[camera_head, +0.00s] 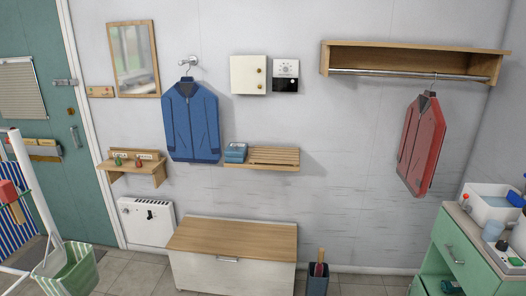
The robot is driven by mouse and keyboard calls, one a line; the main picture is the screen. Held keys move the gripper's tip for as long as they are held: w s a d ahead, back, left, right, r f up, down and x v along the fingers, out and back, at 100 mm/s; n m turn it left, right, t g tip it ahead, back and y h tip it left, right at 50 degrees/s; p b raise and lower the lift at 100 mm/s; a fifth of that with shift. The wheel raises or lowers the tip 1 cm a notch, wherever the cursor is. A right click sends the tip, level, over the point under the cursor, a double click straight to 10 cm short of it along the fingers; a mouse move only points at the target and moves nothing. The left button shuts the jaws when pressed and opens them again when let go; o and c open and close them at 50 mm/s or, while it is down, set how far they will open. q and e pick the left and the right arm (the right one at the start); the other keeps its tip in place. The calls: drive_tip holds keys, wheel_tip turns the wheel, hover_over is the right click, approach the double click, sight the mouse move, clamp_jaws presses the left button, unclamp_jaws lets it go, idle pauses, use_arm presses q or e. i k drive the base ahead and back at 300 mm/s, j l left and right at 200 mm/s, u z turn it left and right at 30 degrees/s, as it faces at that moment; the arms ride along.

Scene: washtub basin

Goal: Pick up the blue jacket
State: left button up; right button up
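The blue jacket (191,122) hangs on a hanger from a round wall hook (188,61), left of the middle of the head view. It hangs upright against the grey wall, with its front facing me. Its lower right edge is close to a slatted wooden shelf. Neither of my grippers shows in this view.
A red jacket (421,145) hangs from the rail under a wooden shelf (415,59) at the right. Below the blue jacket stand a white heater (147,222) and a wood-topped chest (233,239). The slatted shelf (272,157) holds folded blue cloth (236,152).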

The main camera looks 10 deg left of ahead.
sight(191, 111)
drive_tip(key=i+u, duration=0.4)
drive_tip(key=i+l+u, duration=0.2)
drive_tip(key=u, duration=0.2)
drive_tip(key=i+l+u, duration=0.65)
drive_tip(key=u, duration=0.15)
drive_tip(key=i+l+u, duration=0.15)
drive_tip(key=l+u, duration=0.25)
